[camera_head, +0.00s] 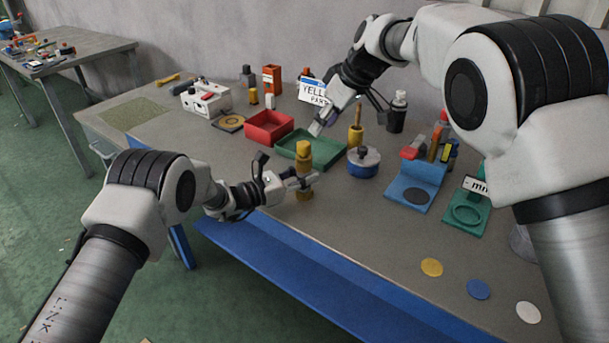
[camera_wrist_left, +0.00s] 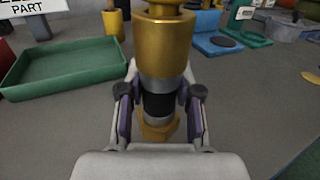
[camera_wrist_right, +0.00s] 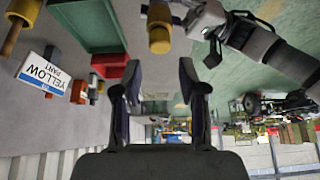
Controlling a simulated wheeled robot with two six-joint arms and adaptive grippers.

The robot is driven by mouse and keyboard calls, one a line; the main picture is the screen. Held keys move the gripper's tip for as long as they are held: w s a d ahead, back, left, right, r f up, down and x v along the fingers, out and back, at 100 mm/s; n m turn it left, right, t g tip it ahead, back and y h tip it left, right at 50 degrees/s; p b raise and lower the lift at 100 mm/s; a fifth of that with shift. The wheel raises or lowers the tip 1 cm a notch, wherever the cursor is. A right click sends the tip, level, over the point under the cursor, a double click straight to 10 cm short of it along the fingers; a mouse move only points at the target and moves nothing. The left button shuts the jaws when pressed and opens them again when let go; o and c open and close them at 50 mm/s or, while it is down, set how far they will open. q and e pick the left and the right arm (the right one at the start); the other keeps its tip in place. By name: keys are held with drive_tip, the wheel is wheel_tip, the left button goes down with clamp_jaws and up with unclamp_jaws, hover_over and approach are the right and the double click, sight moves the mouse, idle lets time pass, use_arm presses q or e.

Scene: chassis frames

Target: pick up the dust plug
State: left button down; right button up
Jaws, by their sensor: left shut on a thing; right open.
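A gold cylindrical fitting (camera_head: 304,149) stands upright near the table's front edge. In the left wrist view it has a gold upper part (camera_wrist_left: 165,45), a grey ring, a black band and a gold lower part. I cannot tell which part, if any, is the dust plug. My left gripper (camera_head: 303,183) is shut around the fitting's middle, its fingers (camera_wrist_left: 159,103) on either side of the black band. The fitting's top also shows in the right wrist view (camera_wrist_right: 159,35). My right gripper (camera_head: 318,128) is open and empty above the green tray; its fingers show apart (camera_wrist_right: 158,92).
The green tray (camera_head: 328,158) and red tray (camera_head: 262,137) lie behind the fitting. A blue-and-white round container (camera_head: 364,169), a blue stand (camera_head: 404,196) and a green stand (camera_head: 462,222) are to the right. Discs (camera_head: 431,267) lie at the front right, with bare table around them.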

drive_tip(key=o, duration=0.4)
drive_tip(key=w+d+r+m+t+h, duration=0.1)
drive_tip(key=w+d+m+t+h, duration=0.3)
drive_tip(key=w+d+m+t, duration=0.45)
drive_tip(key=n+t+y, duration=0.3)
drive_tip(key=n+y, duration=0.2)
drive_tip(key=y, duration=0.4)
approach(308, 150)
drive_tip(key=shift+m, duration=0.25)
drive_tip(key=x, duration=1.1)
drive_tip(key=shift+w+a+r, duration=0.1)
drive_tip(key=shift+w+a, duration=0.2)
